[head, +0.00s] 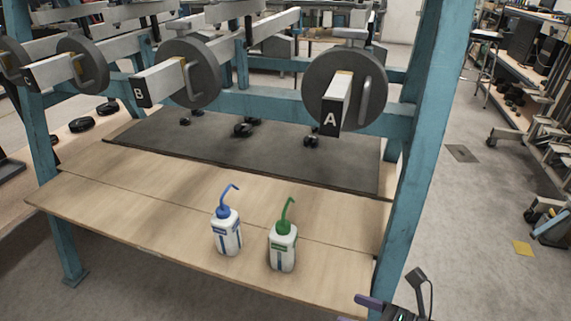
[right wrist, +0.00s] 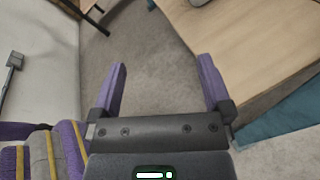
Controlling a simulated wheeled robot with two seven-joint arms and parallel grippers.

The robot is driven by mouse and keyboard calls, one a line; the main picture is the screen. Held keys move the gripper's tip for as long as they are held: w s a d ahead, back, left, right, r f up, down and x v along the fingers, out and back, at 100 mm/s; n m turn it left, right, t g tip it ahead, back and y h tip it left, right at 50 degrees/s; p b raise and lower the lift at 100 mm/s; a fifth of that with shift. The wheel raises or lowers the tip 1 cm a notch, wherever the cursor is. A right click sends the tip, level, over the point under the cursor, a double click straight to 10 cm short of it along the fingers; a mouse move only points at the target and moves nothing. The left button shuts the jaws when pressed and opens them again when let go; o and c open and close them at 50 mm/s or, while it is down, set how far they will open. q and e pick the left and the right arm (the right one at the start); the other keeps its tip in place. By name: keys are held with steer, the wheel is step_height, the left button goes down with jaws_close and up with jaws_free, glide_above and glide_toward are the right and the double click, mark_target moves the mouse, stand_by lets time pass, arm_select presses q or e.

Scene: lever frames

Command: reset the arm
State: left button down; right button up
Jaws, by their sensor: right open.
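Lever A (head: 335,105) sticks out toward me from a dark round disc (head: 372,92) on the blue frame. Lever B (head: 160,82) sticks out from another disc to its left, and a further lever (head: 50,71) shows at the far left. My right gripper (right wrist: 162,78) is open and empty in the right wrist view, its purple fingers apart over the grey floor beside the wooden table. In the head view only a small part of my right gripper shows at the bottom right edge, well below and right of lever A. My left gripper is in neither view.
A blue-topped bottle (head: 227,232) and a green-topped bottle (head: 283,248) stand upright on the wooden table (head: 130,220). A dark mat (head: 270,150) lies behind them. A blue post (head: 420,150) rises at the table's right. Floor (head: 480,230) is open farther right.

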steer(key=s+d+f+m+h+p, duration=0.45)
steer(key=s+m+h+p, duration=0.2)
steer(key=m, duration=0.65)
steer(key=s+d+f+m+h+p, duration=0.3)
steer(key=s+d+m+h+p, duration=0.3)
steer(key=m, duration=0.7)
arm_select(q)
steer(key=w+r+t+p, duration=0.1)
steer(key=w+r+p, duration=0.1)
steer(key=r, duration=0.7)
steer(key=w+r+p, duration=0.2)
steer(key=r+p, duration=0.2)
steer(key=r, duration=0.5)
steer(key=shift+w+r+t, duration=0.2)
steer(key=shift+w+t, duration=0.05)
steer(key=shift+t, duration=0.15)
arm_select(e)
steer(key=s+a+f+m+g, duration=0.1)
steer(key=s+m+g, duration=0.7)
steer(key=s, duration=1.9)
steer(key=a+m+h, duration=0.1)
steer(key=m, duration=0.4)
steer(key=shift+s, duration=0.35)
